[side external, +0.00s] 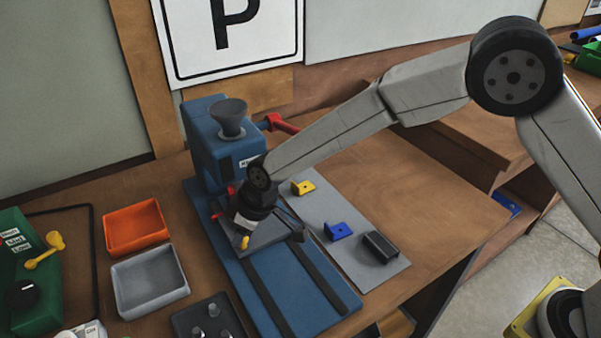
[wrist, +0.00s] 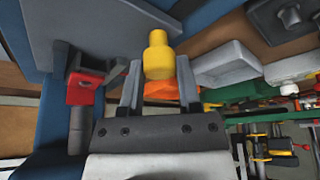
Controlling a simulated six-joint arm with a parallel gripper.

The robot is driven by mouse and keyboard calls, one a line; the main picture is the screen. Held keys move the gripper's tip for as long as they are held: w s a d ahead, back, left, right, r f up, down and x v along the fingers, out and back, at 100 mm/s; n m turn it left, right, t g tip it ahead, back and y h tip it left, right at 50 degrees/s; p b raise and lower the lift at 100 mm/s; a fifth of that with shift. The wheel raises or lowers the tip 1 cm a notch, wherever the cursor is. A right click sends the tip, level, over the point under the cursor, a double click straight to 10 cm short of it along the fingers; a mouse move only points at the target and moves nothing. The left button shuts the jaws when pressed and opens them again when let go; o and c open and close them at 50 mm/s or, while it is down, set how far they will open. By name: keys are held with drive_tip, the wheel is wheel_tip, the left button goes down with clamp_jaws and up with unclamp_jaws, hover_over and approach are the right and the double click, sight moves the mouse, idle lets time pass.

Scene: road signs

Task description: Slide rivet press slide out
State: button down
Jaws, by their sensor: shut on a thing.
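The blue rivet press (side external: 207,150) stands on the bench with a dark hopper (side external: 229,117) on top. Its dark grey slide (side external: 264,238) sits on the blue base (side external: 285,310), under and just in front of the press body, with two dark rails running toward the front. A yellow knob (side external: 245,242) is at the slide. My gripper (side external: 245,230) is down over the slide, shut on the yellow knob. In the wrist view the knob (wrist: 158,55) stands between my two fingers (wrist: 159,82). My wrist hides part of the slide.
A grey mat (side external: 365,275) right of the press holds a yellow bracket (side external: 303,187), a blue bracket (side external: 338,231) and a dark block (side external: 380,247). Orange (side external: 135,227) and grey (side external: 150,282) trays stand left. A red handle (side external: 281,124) sticks out behind. The front rails are clear.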

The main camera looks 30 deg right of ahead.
drive_tip(key=s, duration=1.9)
drive_tip(key=shift+s, duration=0.45)
drive_tip(key=shift+c, duration=2.2)
unclamp_jaws()
drive_tip(key=shift+o, duration=0.8)
drive_tip(key=shift+r, duration=0.15)
drive_tip(key=v, duration=0.7)
drive_tip(key=shift+r, duration=0.2)
drive_tip(key=shift+s+d, duration=0.1)
